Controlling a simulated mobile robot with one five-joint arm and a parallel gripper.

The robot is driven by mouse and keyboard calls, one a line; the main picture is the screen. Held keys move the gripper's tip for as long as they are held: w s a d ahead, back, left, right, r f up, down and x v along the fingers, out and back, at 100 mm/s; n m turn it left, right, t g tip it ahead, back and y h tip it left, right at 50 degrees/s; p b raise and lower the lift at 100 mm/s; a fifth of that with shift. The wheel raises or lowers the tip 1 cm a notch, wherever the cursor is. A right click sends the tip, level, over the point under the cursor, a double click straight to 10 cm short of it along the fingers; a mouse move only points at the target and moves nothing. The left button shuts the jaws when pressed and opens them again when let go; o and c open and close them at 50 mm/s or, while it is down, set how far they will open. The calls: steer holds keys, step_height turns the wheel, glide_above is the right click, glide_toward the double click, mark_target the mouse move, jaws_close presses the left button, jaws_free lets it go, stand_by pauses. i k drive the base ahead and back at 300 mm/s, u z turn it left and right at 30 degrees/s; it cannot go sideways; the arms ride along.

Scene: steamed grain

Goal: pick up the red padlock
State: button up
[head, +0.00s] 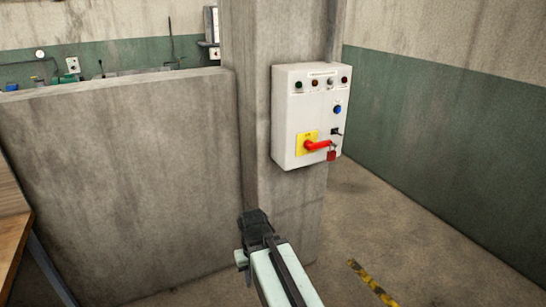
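The red padlock (331,155) hangs at the lower right of a white control box (288,125), just below the end of a red rotary handle (317,146) on a yellow plate. It looks small, and its shackle is hard to make out. My gripper (250,217) is at the end of my arm in the lower middle, below and to the left of the box, apart from the padlock. Its dark fingers point away from me, and I cannot tell whether they are open or shut.
The box is mounted on a concrete pillar (270,40). A low concrete wall (120,180) runs left of it. A wooden bench edge (12,235) is at far left. The floor right of the pillar is clear, with a yellow-black strip (372,283).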

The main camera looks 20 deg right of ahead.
mark_target(331, 155)
steer(key=u, duration=0.35)
steer(key=i, duration=1)
steer(key=z, duration=0.1)
